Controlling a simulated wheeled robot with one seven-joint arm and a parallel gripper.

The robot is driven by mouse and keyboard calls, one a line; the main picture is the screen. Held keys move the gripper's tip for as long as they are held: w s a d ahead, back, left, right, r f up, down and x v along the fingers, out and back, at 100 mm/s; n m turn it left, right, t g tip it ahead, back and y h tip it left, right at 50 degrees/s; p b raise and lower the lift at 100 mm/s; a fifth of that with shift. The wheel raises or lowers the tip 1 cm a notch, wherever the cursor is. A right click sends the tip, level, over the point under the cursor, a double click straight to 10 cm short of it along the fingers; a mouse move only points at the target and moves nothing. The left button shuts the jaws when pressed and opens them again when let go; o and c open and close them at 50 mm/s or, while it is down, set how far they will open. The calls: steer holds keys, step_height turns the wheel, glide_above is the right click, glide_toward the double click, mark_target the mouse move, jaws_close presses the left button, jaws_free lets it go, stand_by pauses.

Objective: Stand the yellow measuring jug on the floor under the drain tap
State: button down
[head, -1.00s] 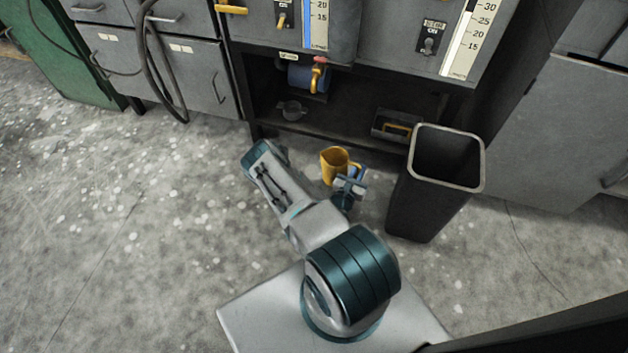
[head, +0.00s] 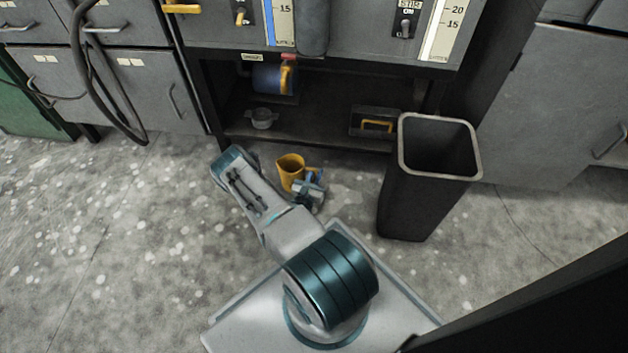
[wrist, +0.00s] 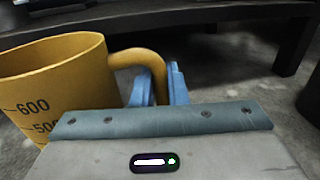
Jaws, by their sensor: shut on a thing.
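The yellow measuring jug (head: 291,173) is upright in front of the low shelf in the head view. In the wrist view the jug (wrist: 58,88) is at left, with its printed scale facing me. My gripper (head: 314,178) is to the right of the jug. Its blue fingers (wrist: 158,86) are shut on the jug's handle. The jug's base is hidden in the wrist view, and I cannot tell whether it touches the floor. The drain tap (head: 287,76), orange with a red part on top, hangs under the left tank, above and behind the jug in the picture.
A tall dark bin (head: 420,190) stands right of the jug. The low shelf (head: 310,141) holds a grey pot (head: 262,118) and a dark box with a yellow handle (head: 375,121). Hoses hang by the drawers at left. The floor (head: 120,215) at left is clear.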

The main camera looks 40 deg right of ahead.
steer(key=shift+f+b, duration=0.75)
steer(key=shift+f, duration=0.7)
steer(key=shift+f, duration=0.1)
steer(key=c, duration=1.4)
jaws_free()
steer(key=shift+c, duration=0.2)
